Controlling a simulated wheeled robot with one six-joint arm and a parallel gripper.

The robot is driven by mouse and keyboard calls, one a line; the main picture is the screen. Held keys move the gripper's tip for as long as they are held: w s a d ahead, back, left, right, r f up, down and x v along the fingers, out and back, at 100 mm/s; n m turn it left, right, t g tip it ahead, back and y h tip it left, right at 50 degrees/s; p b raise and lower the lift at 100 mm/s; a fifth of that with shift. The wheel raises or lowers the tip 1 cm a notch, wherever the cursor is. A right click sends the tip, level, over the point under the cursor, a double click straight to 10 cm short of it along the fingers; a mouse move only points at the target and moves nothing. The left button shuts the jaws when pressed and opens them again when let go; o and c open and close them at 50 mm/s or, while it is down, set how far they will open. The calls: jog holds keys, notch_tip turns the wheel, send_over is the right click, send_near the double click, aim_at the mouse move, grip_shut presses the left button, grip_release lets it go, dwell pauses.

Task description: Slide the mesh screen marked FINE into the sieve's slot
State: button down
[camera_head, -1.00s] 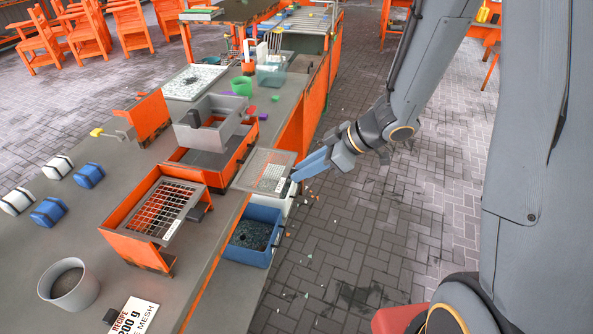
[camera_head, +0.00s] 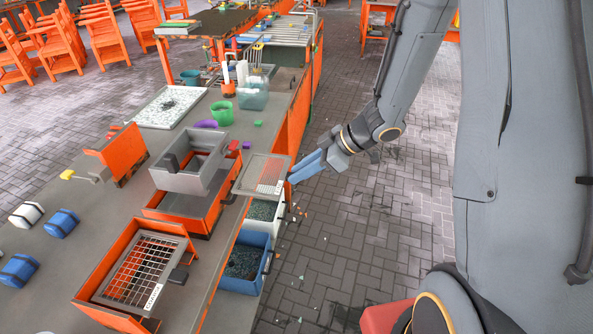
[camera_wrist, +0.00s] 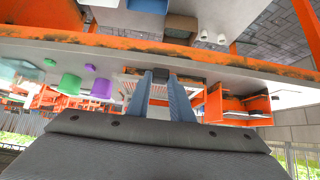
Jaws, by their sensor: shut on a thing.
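My gripper (camera_head: 293,178) is shut on the dark edge tab of a flat grey mesh screen (camera_head: 264,174). It holds the screen roughly level at the bench's right edge. The screen has a pale label by the gripper, too small to read. The sieve looks to be the grey box (camera_head: 205,172) above an orange tray (camera_head: 192,212), just left of the screen. I cannot make out its slot. In the wrist view my gripper (camera_wrist: 161,76) points toward the bench, and part of the screen (camera_wrist: 131,84) shows beside the fingers.
An orange frame with a coarse grid screen (camera_head: 146,266) stands nearer on the bench. A white bin (camera_head: 263,212) and a blue bin (camera_head: 268,249) of dark bits sit below the bench edge. A green cup (camera_head: 222,113) stands farther back. The paved floor at right is mostly clear.

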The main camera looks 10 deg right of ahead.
aim_at(247, 171)
jog(key=shift+a+r, duration=0.1)
jog(key=shift+w+a+p, duration=0.2)
jog(key=shift+w+a, duration=0.1)
jog(key=shift+a, duration=0.6)
jog(key=shift+w+a+p, duration=0.15)
jog(key=shift+w+a, duration=0.1)
jog(key=shift+a, duration=0.7)
jog(key=shift+w+a+p, duration=0.2)
jog(key=shift+w+a, duration=0.1)
jog(key=shift+a, duration=0.6)
jog(key=shift+p, duration=1.2)
jog(key=shift+w+a+p, duration=0.2)
jog(key=shift+w+a, duration=0.3)
jog(key=shift+a, duration=0.9)
jog(key=shift+w+a+p, duration=0.15)
jog(key=shift+w+a, duration=0.35)
jog(key=shift+a, duration=0.85)
jog(key=shift+w+a+p, duration=0.2)
jog(key=shift+w+a, duration=0.3)
jog(key=shift+a, duration=0.9)
